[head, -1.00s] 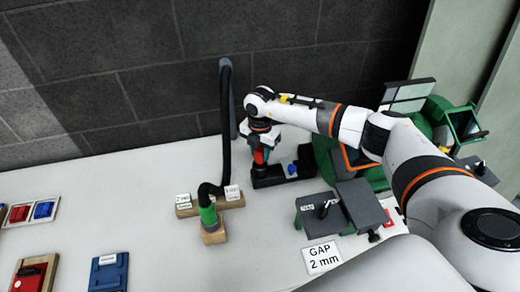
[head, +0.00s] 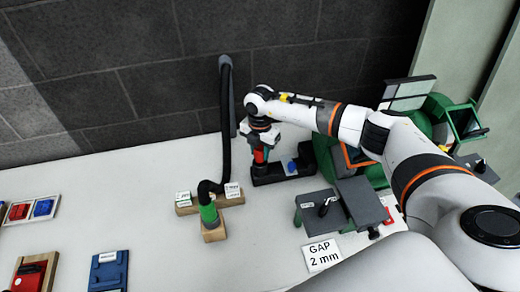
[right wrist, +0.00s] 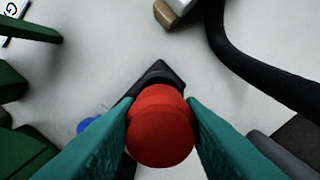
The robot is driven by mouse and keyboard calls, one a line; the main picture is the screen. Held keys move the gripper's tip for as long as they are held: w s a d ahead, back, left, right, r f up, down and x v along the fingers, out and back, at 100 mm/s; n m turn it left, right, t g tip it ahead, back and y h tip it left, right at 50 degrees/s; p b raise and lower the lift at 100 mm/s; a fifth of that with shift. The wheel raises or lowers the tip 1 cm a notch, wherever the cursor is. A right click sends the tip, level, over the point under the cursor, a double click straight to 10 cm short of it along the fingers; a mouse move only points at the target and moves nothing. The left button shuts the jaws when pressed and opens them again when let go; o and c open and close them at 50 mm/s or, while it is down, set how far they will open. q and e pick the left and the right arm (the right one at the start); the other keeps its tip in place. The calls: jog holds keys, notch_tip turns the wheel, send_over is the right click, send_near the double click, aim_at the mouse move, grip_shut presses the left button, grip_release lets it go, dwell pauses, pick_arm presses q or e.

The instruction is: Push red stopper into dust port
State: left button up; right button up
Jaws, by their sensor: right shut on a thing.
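The red stopper (right wrist: 162,125) sits between the teal fingers of my right gripper (right wrist: 160,112), which is shut on it. In the head view the red stopper (head: 259,157) shows below my right wrist, over the left end of a black block (head: 275,180). That block (right wrist: 158,74) also shows behind the stopper in the right wrist view. I cannot tell whether the stopper's lower end still touches or sits in the block. I cannot pick out the dust port for sure; the green machine (head: 325,155) is partly hidden by my right arm. My left gripper is not in view.
A blue stopper (head: 292,167) stands on the black block's right part. A black hose (head: 226,120) with a green cuff (head: 208,214) rises from a wooden stand (head: 214,235) to the left. A grey plate fixture (head: 320,213) and a GAP 2 mm card (head: 322,256) lie in front.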

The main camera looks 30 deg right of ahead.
jog(key=shift+f+b, duration=1.1)
jog(key=shift+f, duration=0.45)
jog(key=o, duration=1)
jog(key=shift+o, duration=0.2)
jog(key=shift+r, duration=0.1)
